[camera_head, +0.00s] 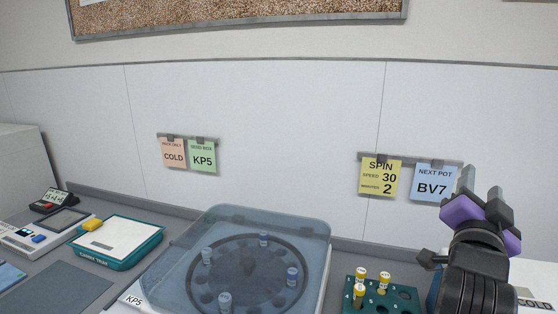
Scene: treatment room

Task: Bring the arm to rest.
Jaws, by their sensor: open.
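My gripper (481,184) is at the right side of the head view, raised in front of the wall. Its two grey fingertips point up and stand apart with nothing between them. The purple part of the gripper overlaps the lower right corner of the blue card reading BV7. My arm comes up from the lower right edge of the picture.
A centrifuge (318,270) with a clear blue lid, labelled KP5, stands at bottom centre with several vials inside. A green rack (408,302) with capped tubes stands beside my arm. A teal-edged tray (120,240) is at left. Cards (381,177) hang on the wall.

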